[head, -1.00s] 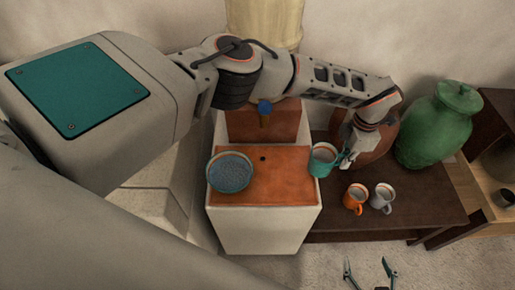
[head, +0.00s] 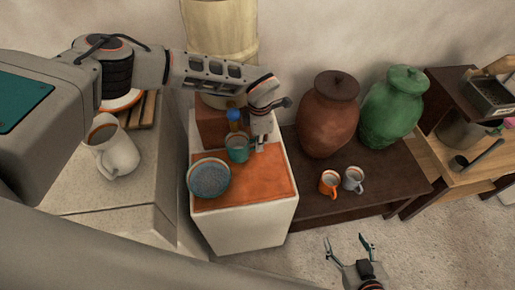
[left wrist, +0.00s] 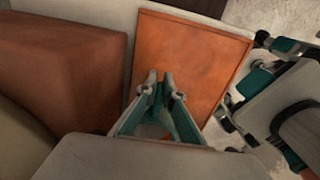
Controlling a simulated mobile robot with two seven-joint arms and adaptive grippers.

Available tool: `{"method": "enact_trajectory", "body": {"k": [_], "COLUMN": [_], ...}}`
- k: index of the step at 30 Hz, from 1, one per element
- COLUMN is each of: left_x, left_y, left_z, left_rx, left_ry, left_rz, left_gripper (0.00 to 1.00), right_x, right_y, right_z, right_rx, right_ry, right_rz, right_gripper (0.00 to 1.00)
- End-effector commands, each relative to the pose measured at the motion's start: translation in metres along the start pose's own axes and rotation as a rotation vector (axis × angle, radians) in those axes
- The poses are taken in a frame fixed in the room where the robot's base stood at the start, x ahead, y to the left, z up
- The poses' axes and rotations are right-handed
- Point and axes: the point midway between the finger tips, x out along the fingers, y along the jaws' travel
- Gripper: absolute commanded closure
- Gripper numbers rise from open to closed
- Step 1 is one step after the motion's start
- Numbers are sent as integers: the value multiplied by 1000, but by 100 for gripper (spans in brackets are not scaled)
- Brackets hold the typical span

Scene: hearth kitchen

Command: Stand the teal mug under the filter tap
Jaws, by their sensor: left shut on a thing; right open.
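The teal mug (head: 237,152) is upright just in front of the filter tap (head: 233,115), which has a blue handle, at the back of the orange-topped stand (head: 262,182). In this picture the mug's rim lies just below the spout. I cannot tell whether its base touches the surface. My left gripper (head: 256,145) is shut on the mug from its right side. In the left wrist view its fingers (left wrist: 160,88) point over the orange top, and the mug is mostly hidden. My right gripper (head: 348,247) is open and empty above the floor at the front.
A blue-patterned bowl (head: 209,180) sits on the stand's left front. Orange (head: 329,183) and grey (head: 353,179) mugs stand on the dark low table, with brown (head: 328,115) and green (head: 391,110) jars behind. A white jug (head: 114,152) stands on the left counter.

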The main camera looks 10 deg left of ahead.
Motion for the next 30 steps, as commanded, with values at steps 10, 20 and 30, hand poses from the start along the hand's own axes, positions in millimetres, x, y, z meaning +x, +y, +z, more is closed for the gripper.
{"method": "enact_trajectory", "body": {"k": [10,20,30], "left_x": [31,36,38], "left_y": [0,0,0], "left_z": [-4,-4,-4], "left_rx": [0,1,1], "left_ry": [2,0,1], "left_rz": [-3,-1,-1], "left_gripper": [100,100,76], "right_x": [1,0,1], "right_y": [0,2,2], "right_z": [1,-3,-1], "right_rx": [0,-1,-1], "right_ry": [-1,5,4], "right_rz": [2,4,4], "right_gripper": [33,33,33]}}
